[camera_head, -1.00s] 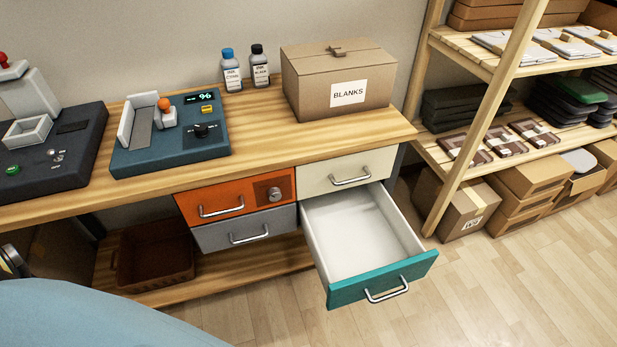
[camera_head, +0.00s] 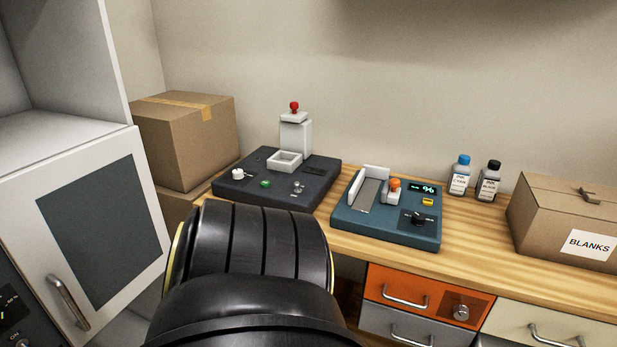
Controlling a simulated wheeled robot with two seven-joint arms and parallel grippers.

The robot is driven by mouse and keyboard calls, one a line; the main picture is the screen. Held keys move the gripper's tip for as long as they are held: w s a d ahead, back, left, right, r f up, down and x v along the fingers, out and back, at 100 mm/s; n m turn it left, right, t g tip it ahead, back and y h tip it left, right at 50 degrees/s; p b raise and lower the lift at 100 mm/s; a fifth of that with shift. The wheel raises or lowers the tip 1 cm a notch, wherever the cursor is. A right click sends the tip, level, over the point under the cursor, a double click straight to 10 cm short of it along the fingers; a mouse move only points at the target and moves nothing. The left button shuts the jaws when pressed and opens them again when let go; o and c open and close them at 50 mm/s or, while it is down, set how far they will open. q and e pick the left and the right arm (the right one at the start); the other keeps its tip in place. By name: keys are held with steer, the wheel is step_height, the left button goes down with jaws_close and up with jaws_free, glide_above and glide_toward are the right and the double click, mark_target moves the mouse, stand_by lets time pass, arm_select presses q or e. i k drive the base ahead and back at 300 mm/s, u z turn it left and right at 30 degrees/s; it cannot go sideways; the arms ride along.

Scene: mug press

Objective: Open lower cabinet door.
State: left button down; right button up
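A white cabinet (camera_head: 85,95) stands at the left edge. Its upper compartment is open to view. Below it is a white door (camera_head: 150,215) with a dark grey panel (camera_head: 90,230) and a metal bar handle (camera_head: 68,303) low on its left side. I cannot tell whether this door is fully shut or ajar. A large black link of my arm fills the lower middle, to the right of the door, and hides part of the space in front of the bench. Neither gripper is in view.
A cardboard box (camera_head: 185,140) stands beside the cabinet. The wooden bench (camera_head: 475,250) carries a dark press (camera_head: 275,185), a blue device (camera_head: 388,215), two bottles (camera_head: 460,178) and a BLANKS box (camera_head: 560,220). An orange drawer (camera_head: 415,290) is below. A dark control panel (camera_head: 12,310) shows bottom left.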

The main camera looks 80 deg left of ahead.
mark_target(84, 226)
steer(key=u, duration=1.6)
